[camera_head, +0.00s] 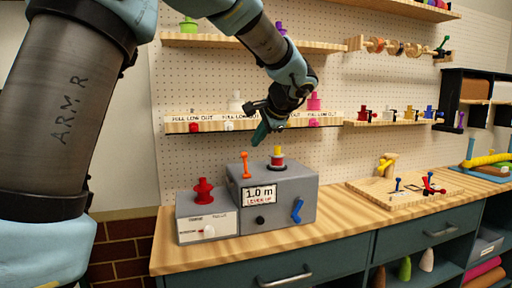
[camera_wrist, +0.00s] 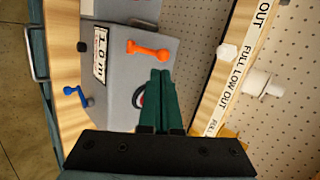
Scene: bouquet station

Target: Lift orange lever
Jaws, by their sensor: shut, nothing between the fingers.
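The orange lever (camera_head: 246,165) stands upright on the top of a grey box (camera_head: 294,191) marked "1.0 m LEVER UP". The orange lever also shows in the wrist view (camera_wrist: 148,50), just beyond the fingertips and to their left. My gripper (camera_head: 261,133) is above the box, a little higher than the lever and to its right in the head view. Its green fingers are together and empty in the wrist view (camera_wrist: 161,72). A gap shows between the fingers and the lever. The fingers hide part of a round red-rimmed thing below them in the wrist view.
A red and yellow spool (camera_head: 277,160) stands on the box near the lever. A blue lever (camera_head: 297,210) is on the box's front. A smaller grey box (camera_head: 208,224) with a red knob (camera_head: 204,191) stands at left. A shelf labelled "FULL LOW OUT" (camera_head: 180,120) runs behind.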

